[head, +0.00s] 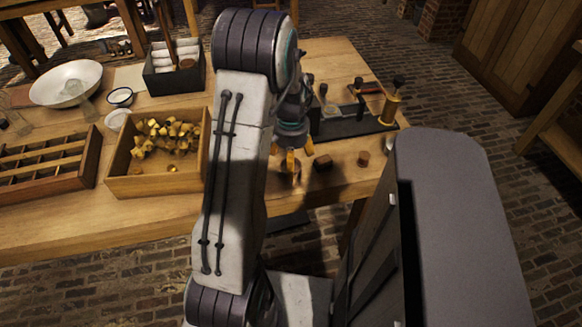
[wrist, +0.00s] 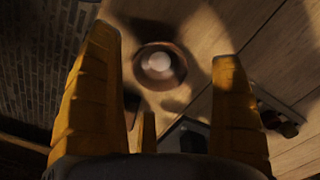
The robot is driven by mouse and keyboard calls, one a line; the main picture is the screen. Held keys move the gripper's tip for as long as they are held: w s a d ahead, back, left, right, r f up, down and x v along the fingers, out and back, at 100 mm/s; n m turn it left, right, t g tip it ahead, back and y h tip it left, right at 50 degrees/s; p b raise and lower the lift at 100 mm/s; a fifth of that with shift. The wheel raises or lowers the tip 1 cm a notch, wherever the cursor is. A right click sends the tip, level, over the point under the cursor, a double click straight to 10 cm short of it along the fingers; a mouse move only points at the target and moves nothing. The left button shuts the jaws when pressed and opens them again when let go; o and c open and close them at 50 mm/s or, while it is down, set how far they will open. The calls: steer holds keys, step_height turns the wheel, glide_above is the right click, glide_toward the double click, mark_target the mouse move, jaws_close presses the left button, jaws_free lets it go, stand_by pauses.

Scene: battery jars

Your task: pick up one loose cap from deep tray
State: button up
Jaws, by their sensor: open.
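The deep tray (head: 155,187) is an open wooden box on the table, left of my arm in the head view. It holds a heap of loose brass-coloured caps (head: 165,135), with one cap (head: 172,169) apart near the front wall. My gripper (head: 292,156) has yellow fingers and is to the right of the tray, over the table's right part, not over the caps. In the wrist view my gripper (wrist: 167,48) is open and empty. A round brown piece with a pale centre (wrist: 159,63) shows beyond the fingertips. My arm hides part of the tray's right side.
A wooden compartment tray (head: 88,160) stands at the left. A white bowl (head: 50,83) and a dark box (head: 159,84) with white rolls are behind. Small dark blocks (head: 323,162) and a dark tool stand (head: 350,126) are at the right. Bare tabletop lies in front.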

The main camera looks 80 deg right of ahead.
steer(key=shift+f, duration=1.2)
steer(key=shift+c, duration=0.3)
steer(key=c, duration=1.2)
